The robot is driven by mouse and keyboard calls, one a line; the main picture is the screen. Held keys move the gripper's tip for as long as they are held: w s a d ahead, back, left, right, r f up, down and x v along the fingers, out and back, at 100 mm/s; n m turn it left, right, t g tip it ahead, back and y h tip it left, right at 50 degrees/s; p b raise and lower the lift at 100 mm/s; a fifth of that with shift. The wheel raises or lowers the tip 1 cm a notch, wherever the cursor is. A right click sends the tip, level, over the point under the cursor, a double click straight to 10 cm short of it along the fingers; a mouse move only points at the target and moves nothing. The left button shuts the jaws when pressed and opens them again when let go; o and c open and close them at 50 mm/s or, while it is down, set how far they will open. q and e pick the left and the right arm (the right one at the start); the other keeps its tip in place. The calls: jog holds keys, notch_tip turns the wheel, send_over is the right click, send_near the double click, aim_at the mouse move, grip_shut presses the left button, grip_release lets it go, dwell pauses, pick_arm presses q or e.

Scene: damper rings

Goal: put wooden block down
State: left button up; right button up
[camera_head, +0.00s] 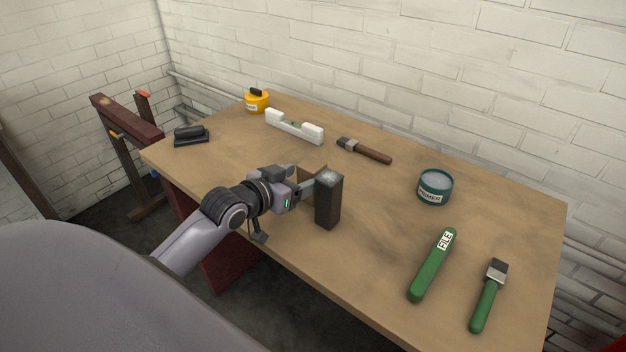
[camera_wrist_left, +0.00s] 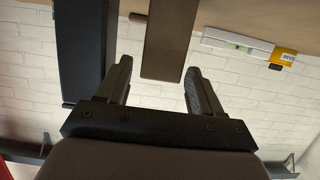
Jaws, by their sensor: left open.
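The wooden block (camera_head: 309,172) is brown and mostly hidden behind my left gripper and a dark block in the head view. In the left wrist view the wooden block (camera_wrist_left: 168,40) has its end between the fingertips, with narrow gaps at its sides. My left gripper (camera_head: 314,186) is open around it, near the table's front edge; its fingers also show in the left wrist view (camera_wrist_left: 160,70). My right gripper is not in view.
The dark upright block (camera_head: 328,203) stands close beside my left gripper. A white level (camera_head: 294,127), a brush (camera_head: 364,150), a primer tin (camera_head: 434,187), a green file (camera_head: 432,266) and a green-handled brush (camera_head: 488,296) lie around the table. The table (camera_head: 370,210) is bare right of the dark block.

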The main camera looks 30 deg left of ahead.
aim_at(305, 175)
pick_arm(q)
jog(key=shift+a+x, duration=0.2)
jog(key=shift+x, duration=2.5)
jog(key=c, duration=0.9)
jog(key=shift+c, duration=0.2)
